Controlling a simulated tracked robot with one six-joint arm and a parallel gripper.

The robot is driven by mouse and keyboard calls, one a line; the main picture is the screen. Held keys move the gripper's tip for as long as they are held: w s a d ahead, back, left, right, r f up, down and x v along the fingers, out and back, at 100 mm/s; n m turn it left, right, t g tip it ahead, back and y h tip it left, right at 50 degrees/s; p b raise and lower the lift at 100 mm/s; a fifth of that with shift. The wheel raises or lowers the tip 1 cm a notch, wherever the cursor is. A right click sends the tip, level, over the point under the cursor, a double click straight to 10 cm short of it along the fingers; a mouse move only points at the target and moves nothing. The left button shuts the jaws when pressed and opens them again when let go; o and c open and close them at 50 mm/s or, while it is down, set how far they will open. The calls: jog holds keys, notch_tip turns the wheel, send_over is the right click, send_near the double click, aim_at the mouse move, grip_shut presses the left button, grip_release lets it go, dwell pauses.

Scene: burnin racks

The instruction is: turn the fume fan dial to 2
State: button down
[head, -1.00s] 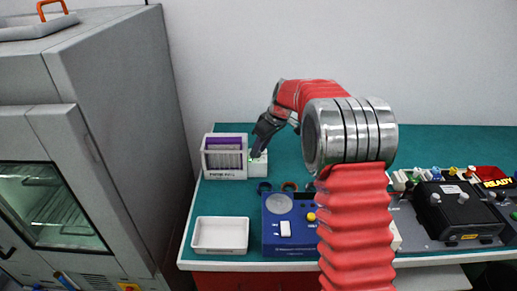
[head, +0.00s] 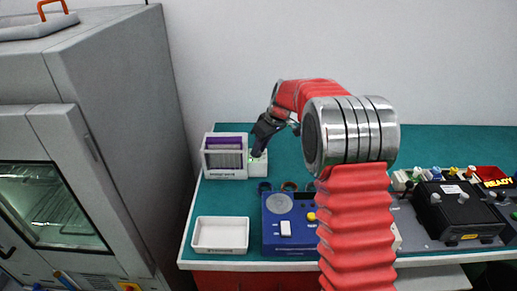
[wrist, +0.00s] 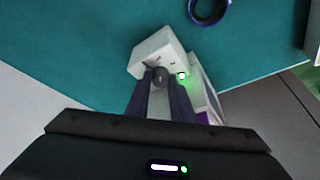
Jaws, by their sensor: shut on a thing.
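The fume fan unit (head: 225,173) is a pale housing with a purple top and a slatted front, at the back left of the bench. A small white control box (head: 262,170) adjoins its right side. In the wrist view the control box (wrist: 155,47) carries a dark round dial (wrist: 161,74) and a lit green light (wrist: 182,75). My gripper (head: 257,153) reaches down to this box. In the wrist view my gripper (wrist: 160,80) is shut on the dial, one finger on each side. The dial's pointer and setting cannot be read.
A white tray (head: 220,249) and a blue device (head: 291,240) stand at the bench front. Dark rings lie behind the blue device, one (wrist: 208,10) near the control box. A grey cabinet (head: 120,120) stands left. Black equipment (head: 460,215) is at right. Green bench behind my arm is clear.

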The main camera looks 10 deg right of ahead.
jog(key=m+t+h, duration=0.1)
jog(key=m, duration=0.3)
jog(key=shift+s+a, duration=0.1)
jog(key=shift+a, duration=0.1)
jog(key=shift+a+m+h, duration=0.1)
jog(key=shift+m+h, duration=0.45)
jog(key=shift+m, duration=0.7)
jog(key=shift+a+m+h, duration=0.1)
jog(key=shift+m+h, duration=0.45)
jog(key=shift+m, duration=0.7)
jog(key=c, duration=1.8)
grip_release()
jog(key=shift+c, duration=0.2)
jog(key=shift+r, duration=0.15)
jog(key=v, duration=1.3)
jog(key=shift+s+r, duration=0.15)
jog(key=shift+s, duration=0.05)
